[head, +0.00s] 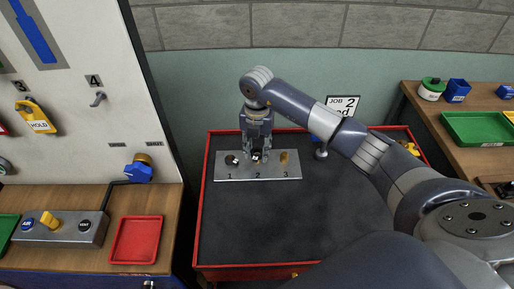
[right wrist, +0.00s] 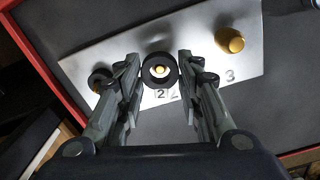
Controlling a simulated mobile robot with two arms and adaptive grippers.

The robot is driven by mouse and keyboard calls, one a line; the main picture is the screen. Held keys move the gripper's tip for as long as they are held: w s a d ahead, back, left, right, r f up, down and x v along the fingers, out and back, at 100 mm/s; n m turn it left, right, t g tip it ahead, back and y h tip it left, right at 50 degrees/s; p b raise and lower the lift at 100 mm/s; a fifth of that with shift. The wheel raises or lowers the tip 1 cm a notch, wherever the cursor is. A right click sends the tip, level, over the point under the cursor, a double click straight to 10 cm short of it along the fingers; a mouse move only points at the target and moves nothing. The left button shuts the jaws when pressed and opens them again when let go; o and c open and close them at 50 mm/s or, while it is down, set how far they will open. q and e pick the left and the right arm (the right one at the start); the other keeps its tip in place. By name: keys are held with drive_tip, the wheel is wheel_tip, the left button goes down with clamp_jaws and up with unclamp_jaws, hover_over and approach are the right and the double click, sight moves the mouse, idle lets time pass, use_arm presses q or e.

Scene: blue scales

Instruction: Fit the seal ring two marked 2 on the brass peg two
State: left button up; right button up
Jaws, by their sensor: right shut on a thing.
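My right gripper (head: 257,157) is over the middle of the metal plate (head: 244,176). In the right wrist view the gripper (right wrist: 160,66) has its fingers on either side of a black seal ring (right wrist: 149,77) and is shut on it. The brass peg two (right wrist: 160,69) shows its tip through the ring's hole. A small tag with a 2 (right wrist: 160,94) sits beside the printed 2 on the plate. I cannot tell how far down the peg the ring sits. My left gripper is not in view.
Peg one carries a dark ring (right wrist: 98,76) at the plate's left. Brass peg three (head: 284,157) stands bare at the right. The red-rimmed dark bench top (head: 290,220) is clear in front. A job sign (head: 342,104) stands behind my right arm.

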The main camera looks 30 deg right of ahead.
drive_tip(key=shift+f+b, duration=0.95)
drive_tip(key=shift+f, duration=0.45)
drive_tip(key=o, duration=0.9)
drive_tip(key=shift+c, duration=0.2)
wheel_tip(320, 180, up, 12)
